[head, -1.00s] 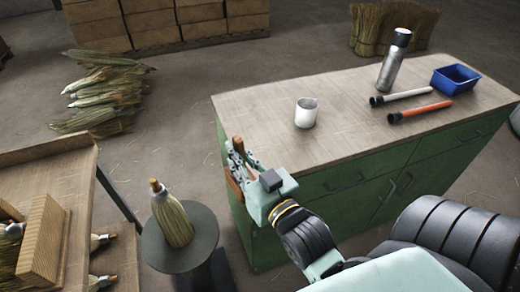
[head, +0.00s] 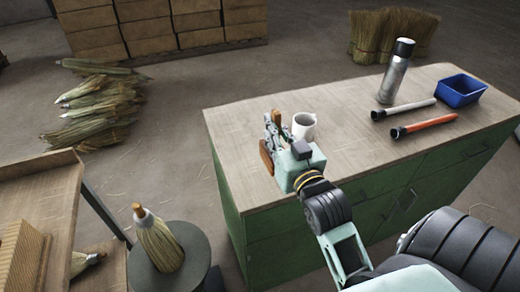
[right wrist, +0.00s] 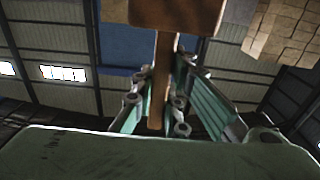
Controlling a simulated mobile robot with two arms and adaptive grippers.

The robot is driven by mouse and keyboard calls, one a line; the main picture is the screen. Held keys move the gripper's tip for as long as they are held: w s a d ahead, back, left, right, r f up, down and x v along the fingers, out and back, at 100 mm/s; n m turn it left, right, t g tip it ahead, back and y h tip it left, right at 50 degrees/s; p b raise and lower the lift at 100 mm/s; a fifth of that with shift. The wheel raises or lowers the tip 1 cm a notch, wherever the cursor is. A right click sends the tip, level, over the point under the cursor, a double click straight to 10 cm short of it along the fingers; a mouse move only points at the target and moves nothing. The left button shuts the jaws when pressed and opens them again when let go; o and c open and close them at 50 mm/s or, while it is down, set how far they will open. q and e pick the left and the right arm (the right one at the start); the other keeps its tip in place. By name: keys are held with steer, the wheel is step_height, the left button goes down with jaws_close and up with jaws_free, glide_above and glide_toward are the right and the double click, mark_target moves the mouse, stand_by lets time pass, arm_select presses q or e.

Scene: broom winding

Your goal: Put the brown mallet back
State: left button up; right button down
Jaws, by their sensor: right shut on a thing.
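My right gripper (head: 275,137) is shut on the brown mallet (head: 266,156). It holds the mallet over the left end of the green workbench (head: 240,120), beside the white mug. In the right wrist view the mallet's handle (right wrist: 163,75) runs between the fingers and its wooden head (right wrist: 175,14) is at the top edge. In the head view the fingers partly hide the mallet, and I cannot tell whether it touches the bench top. My left gripper does not show.
A white mug (head: 304,126) stands close to the right gripper. A steel flask (head: 394,75), a white tube (head: 405,109), an orange tube (head: 425,126) and a blue bin (head: 459,91) are further right. A broom head (head: 157,241) stands on a round stand (head: 192,262). The bench's front middle is clear.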

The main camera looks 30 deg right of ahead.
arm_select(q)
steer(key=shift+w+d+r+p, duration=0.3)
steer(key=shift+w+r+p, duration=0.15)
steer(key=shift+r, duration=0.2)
arm_select(e)
steer(key=w+a+f, duration=0.2)
steer(key=w+f, duration=0.2)
steer(key=f, duration=0.2)
steer(key=shift+f, duration=0.15)
steer(key=shift+f, duration=0.15)
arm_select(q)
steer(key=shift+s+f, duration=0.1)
arm_select(e)
steer(key=c, duration=1.7)
jaws_free()
steer(key=shift+c, duration=0.2)
